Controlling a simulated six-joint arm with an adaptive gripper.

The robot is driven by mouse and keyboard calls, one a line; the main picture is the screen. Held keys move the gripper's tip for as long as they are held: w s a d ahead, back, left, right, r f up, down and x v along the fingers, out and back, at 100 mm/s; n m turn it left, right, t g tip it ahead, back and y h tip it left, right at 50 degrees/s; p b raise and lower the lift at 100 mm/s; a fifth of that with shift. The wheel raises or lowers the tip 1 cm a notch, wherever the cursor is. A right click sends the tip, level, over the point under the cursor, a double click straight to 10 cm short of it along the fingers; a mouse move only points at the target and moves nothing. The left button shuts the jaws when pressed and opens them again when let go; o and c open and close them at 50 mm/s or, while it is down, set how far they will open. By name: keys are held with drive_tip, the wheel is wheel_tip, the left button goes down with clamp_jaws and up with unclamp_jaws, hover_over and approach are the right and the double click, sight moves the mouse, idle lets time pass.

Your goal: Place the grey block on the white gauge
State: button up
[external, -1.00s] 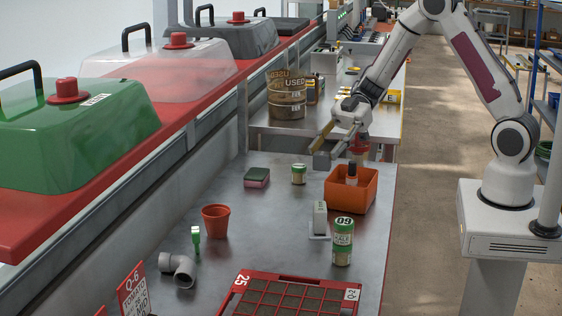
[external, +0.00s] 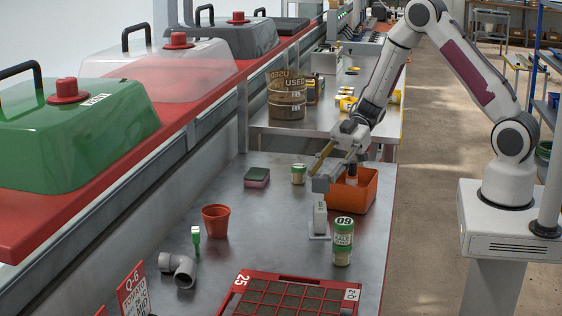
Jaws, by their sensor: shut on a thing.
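The white gauge (external: 320,216) stands upright on its flat base on the metal bench, just left of the green-labelled jar. My gripper (external: 328,174) is shut on the grey block (external: 321,184) and holds it above the bench. In the picture the block is just above the gauge's top; a small gap seems to show, but I cannot tell the depth between them. The fingers partly hide the block's far side.
The green-labelled jar (external: 342,242) stands close to the gauge. A small jar (external: 299,174), a sponge (external: 257,177), a red pot (external: 215,221) and a seed tray (external: 250,285) are around; the bench's middle is clear.

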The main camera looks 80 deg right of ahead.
sight(328, 179)
drive_tip(key=shift+f, duration=0.15)
drive_tip(key=shift+f, duration=1.75)
drive_tip(key=shift+f, duration=0.1)
drive_tip(key=o, duration=1.1)
drive_tip(key=shift+v, duration=0.85)
drive_tip(key=v, duration=1)
drive_tip(key=shift+s+d, duration=0.1)
drive_tip(key=shift+d, duration=0.05)
drive_tip(key=shift+r, duration=0.25)
